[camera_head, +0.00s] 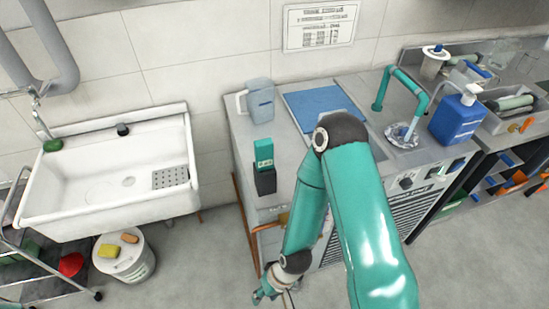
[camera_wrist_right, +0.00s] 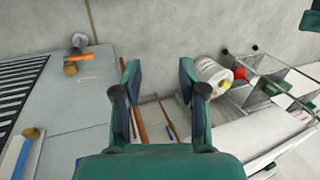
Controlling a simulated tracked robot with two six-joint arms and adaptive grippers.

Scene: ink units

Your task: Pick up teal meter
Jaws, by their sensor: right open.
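The teal meter (camera_head: 263,151) stands upright in a dark holder (camera_head: 265,181) near the left edge of the grey counter (camera_head: 243,130). My right gripper (camera_head: 268,293) is low in front of the counter, well below the meter in the picture and apart from it. In the right wrist view its two fingers (camera_wrist_right: 160,84) are spread, with nothing between them but floor and some brown rods beyond. I cannot make out the meter in the right wrist view. My left gripper does not show.
A clear jug (camera_head: 260,100) and a blue mat (camera_head: 317,104) are behind the meter. A blue pump bottle (camera_head: 456,118) stands to the right. A white sink (camera_head: 85,195) is at the left, with a white bucket (camera_head: 133,268) below it. Brown pipes (camera_head: 240,210) run along the counter's left side.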

